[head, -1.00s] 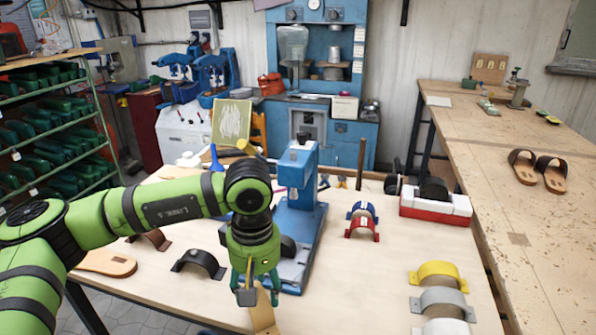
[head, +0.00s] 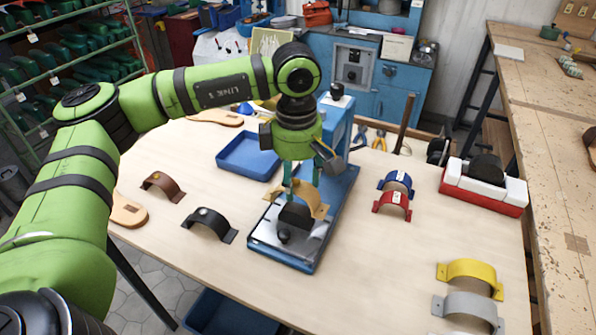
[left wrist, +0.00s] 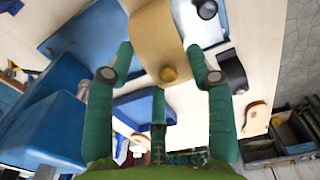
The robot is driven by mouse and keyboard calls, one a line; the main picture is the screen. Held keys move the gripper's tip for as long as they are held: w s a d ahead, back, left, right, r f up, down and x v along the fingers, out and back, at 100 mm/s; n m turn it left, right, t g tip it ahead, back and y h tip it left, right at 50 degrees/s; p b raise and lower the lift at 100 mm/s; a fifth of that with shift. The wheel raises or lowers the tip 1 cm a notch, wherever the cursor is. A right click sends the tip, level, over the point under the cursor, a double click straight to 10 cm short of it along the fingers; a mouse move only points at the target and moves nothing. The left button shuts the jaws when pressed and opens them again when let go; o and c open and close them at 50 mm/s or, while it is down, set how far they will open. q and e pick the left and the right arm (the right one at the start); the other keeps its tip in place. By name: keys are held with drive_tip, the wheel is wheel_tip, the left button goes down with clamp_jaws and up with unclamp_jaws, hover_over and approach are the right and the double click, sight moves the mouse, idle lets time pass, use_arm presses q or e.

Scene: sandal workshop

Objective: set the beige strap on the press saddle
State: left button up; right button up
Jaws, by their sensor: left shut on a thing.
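The beige strap (head: 321,199) is an arched band with flat end tabs. My left gripper (head: 304,186) is shut on it from above. The strap is at the dark rounded press saddle (head: 295,214), its arch over the saddle's upper back part. I cannot tell if they touch. The saddle stands on the metal plate of the blue press (head: 337,119). In the left wrist view the strap (left wrist: 160,38) lies between the green fingers (left wrist: 157,74), with a round stud near its edge. My right gripper is not in view.
Left of the press lie a black strap (head: 209,223), a brown strap (head: 162,186) and an empty blue tray (head: 247,157). On its right are blue (head: 397,183) and red (head: 392,205) straps. Yellow (head: 470,276) and grey (head: 468,306) straps lie at front right.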

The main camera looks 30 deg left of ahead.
sight(298, 205)
use_arm(q)
wheel_tip(298, 205, down, 3)
drive_tip(key=shift+w+f+b, duration=0.1)
drive_tip(key=shift+f+b, duration=0.05)
drive_tip(key=shift+b, duration=0.95)
drive_tip(key=shift+f+b, duration=1.05)
drive_tip(key=shift+f, duration=0.1)
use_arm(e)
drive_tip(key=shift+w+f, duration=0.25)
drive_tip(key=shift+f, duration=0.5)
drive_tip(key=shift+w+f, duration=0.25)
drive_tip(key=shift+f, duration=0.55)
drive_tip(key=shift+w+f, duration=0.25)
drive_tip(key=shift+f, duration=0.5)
use_arm(q)
drive_tip(key=shift+f+b, duration=0.25)
drive_tip(key=shift+b, duration=0.05)
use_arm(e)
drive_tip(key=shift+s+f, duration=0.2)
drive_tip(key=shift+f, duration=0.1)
use_arm(q)
drive_tip(key=o, duration=1)
drive_tip(key=o, duration=0.3)
drive_tip(key=shift+o, duration=0.2)
drive_tip(key=shift+r, duration=0.1)
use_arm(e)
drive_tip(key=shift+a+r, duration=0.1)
